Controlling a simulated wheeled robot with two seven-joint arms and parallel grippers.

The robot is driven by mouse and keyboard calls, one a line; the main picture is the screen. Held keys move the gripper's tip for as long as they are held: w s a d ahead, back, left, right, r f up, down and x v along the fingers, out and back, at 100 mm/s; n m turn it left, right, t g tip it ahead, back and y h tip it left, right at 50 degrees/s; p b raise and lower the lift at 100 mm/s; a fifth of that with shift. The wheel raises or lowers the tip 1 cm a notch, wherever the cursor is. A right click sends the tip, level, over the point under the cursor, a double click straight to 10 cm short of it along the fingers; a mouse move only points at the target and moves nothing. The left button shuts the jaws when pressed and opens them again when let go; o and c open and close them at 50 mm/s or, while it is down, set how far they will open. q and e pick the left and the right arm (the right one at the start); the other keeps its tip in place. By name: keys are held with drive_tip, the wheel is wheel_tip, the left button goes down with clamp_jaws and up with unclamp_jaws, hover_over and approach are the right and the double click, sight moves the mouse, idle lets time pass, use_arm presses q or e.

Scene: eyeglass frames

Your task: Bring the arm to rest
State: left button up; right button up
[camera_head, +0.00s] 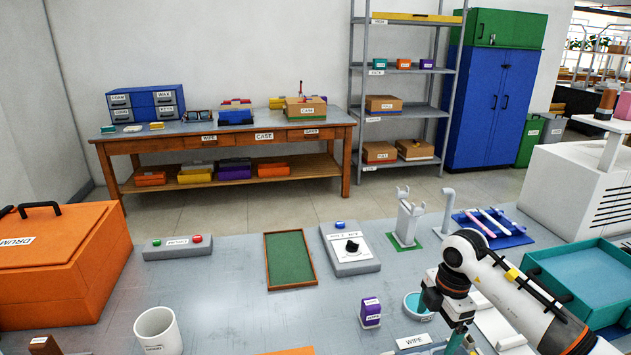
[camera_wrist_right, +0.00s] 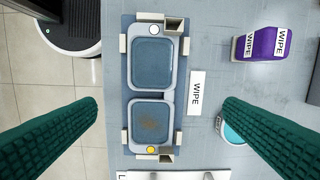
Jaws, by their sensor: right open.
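My right arm enters the camera_head view from the lower right, and its gripper (camera_head: 458,343) points down near the front edge of the picture. In the right wrist view the same gripper (camera_wrist_right: 160,105) has its two green ribbed fingers wide apart, with nothing between the tips. Below them lies a grey two-lens frame (camera_wrist_right: 166,94) in a blue-grey holder with beige corner blocks. My left gripper is not in view.
A WIPE label (camera_head: 413,341), a purple box (camera_head: 370,313) and a teal-lined round dish (camera_head: 418,304) stand left of my right gripper. A teal tray (camera_head: 583,272) lies to its right. A green-lined tray (camera_head: 290,260) and a dial box (camera_head: 350,250) stand farther back.

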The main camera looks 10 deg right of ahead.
drive_tip(key=s+a+n+t+y, duration=0.15)
drive_tip(key=a+n+y, duration=0.45)
drive_tip(key=a, duration=1.1)
drive_tip(key=s+a+r+m+t+y, duration=0.1)
drive_tip(key=a+r+m+t+y, duration=0.4)
drive_tip(key=a+r+t+y, duration=0.55)
drive_tip(key=d+r+m+t+h, duration=0.1)
drive_tip(key=d+m+t+h, duration=0.7)
drive_tip(key=d+m+h, duration=0.3)
drive_tip(key=s+d+f+m+g+h, duration=0.55)
drive_tip(key=d+f+m+h, duration=0.25)
drive_tip(key=f, duration=0.3)
drive_tip(key=s+a+f+g+y, duration=0.1)
drive_tip(key=s+f+g, duration=0.5)
drive_tip(key=s, duration=0.4)
drive_tip(key=s+a+f+g+y, duration=0.1)
drive_tip(key=s+f+g, duration=0.4)
drive_tip(key=s, duration=0.5)
wheel_tip(320, 180, down, 24)
drive_tip(key=g, duration=0.2)
drive_tip(key=s+d+f+n, duration=0.1)
drive_tip(key=s+d+f, duration=0.2)
drive_tip(key=s+f, duration=1.4)
drive_tip(key=shift+f+g, duration=0.45)
drive_tip(key=shift+f, duration=0.35)
